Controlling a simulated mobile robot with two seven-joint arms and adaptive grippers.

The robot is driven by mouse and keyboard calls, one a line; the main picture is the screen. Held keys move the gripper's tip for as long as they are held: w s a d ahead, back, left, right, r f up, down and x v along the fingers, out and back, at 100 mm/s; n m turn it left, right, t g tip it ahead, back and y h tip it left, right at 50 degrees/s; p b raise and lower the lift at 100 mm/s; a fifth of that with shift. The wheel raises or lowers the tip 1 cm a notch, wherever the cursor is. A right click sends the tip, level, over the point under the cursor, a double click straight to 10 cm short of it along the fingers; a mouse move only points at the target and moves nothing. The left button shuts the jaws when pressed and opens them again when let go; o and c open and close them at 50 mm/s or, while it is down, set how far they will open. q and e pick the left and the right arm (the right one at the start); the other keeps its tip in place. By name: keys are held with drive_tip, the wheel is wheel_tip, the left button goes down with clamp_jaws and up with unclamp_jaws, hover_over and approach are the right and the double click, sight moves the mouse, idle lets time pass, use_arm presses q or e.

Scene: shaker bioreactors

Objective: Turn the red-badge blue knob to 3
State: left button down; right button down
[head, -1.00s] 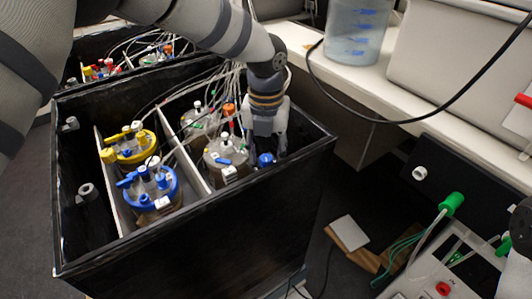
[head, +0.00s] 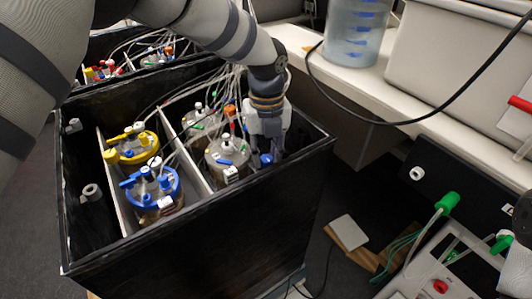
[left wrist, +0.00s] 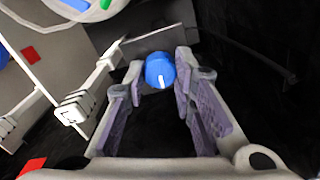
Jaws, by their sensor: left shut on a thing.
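The blue knob (left wrist: 160,71) sits between the fingertips of my left gripper (left wrist: 162,77) in the left wrist view. A white pointer line on the knob points down in that view, slightly to the right. My left gripper is shut on the knob. In the head view, the gripper (head: 270,145) reaches down into the right corner of the black box, and part of the knob (head: 266,160) shows beside its fingers. Red badges (left wrist: 33,53) (left wrist: 32,167) show at the left of the wrist view. No scale numbers are readable. My right gripper is not visible.
The black box (head: 190,240) has white dividers and holds a yellow-topped vessel (head: 130,150), a blue-topped vessel (head: 155,190) and clear-topped vessels (head: 227,155). Tubes run close to my left wrist. A white lever-like part (left wrist: 90,90) lies left of the knob.

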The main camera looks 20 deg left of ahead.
sight(267, 158)
use_arm(q)
drive_tip(key=n, duration=0.4)
drive_tip(key=shift+n, duration=0.3)
drive_tip(key=n, duration=0.5)
drive_tip(key=shift+p, duration=0.4)
drive_tip(key=n, duration=0.4)
drive_tip(key=shift+n, duration=0.4)
drive_tip(key=n, duration=0.4)
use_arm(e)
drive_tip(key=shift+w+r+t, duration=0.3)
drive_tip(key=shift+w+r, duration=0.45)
use_arm(q)
drive_tip(key=shift+f+n, duration=0.1)
drive_tip(key=shift+n, duration=0.3)
drive_tip(key=c, duration=1.3)
unclamp_jaws()
drive_tip(key=shift+c, duration=0.2)
wheel_tip(267, 158, up, 12)
